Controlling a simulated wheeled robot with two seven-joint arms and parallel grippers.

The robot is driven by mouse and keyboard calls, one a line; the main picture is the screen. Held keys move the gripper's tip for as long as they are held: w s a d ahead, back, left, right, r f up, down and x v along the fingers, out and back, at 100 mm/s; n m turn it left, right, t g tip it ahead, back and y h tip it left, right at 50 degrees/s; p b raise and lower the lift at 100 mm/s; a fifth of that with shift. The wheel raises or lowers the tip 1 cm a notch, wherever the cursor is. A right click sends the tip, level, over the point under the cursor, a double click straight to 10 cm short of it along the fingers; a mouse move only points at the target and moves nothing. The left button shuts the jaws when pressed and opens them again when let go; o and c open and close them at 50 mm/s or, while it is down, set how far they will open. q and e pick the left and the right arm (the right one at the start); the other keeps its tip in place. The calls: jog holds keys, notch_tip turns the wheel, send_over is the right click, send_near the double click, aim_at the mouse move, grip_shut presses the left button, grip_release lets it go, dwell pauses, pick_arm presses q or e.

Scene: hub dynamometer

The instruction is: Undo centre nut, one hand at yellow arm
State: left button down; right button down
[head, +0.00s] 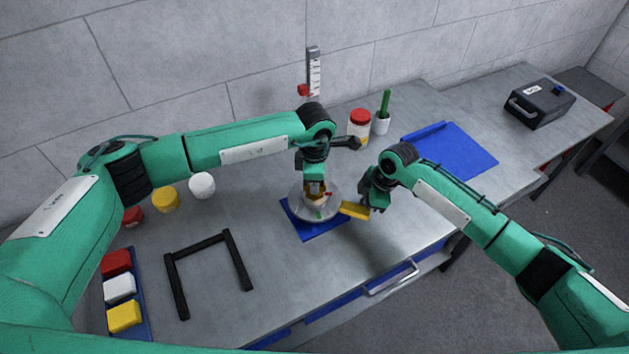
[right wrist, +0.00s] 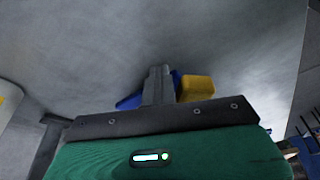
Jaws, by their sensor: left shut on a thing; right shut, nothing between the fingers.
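A round grey hub disc (head: 300,210) sits on a blue base plate (head: 318,232) on the bench. A yellow arm (head: 355,210) sticks out from the disc to the right; its end also shows in the right wrist view (right wrist: 196,88). My left gripper (head: 316,186) points down over the middle of the disc and is shut on the brownish centre nut, mostly hidden by the fingers. My right gripper (head: 372,206) is shut and empty, close beside the outer end of the yellow arm. In the right wrist view its fingers (right wrist: 158,85) are together, left of the yellow arm; contact is unclear.
A black frame (head: 208,268) and a blue tray (head: 140,310) with red, white and yellow blocks lie at left. Several pots, a red-lidded jar (head: 359,125), a green-handled tool (head: 383,108) and a gauge post (head: 313,75) stand behind. A blue mat (head: 455,150) lies right.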

aim_at(364, 210)
jog(key=shift+s, duration=0.25)
jog(key=shift+s+a, duration=0.25)
jog(key=shift+s, duration=0.45)
jog(key=shift+s+a, duration=0.25)
jog(key=shift+s, duration=0.4)
jog(key=shift+s+a, duration=0.1)
jog(key=shift+s+a, duration=0.4)
jog(key=shift+s, duration=0.2)
jog(key=shift+s+a, duration=0.35)
jog(key=shift+s, duration=0.2)
pick_arm(q)
jog(key=shift+r, duration=0.1)
pick_arm(e)
jog(key=shift+s+a, duration=1)
jog(key=shift+a, duration=0.15)
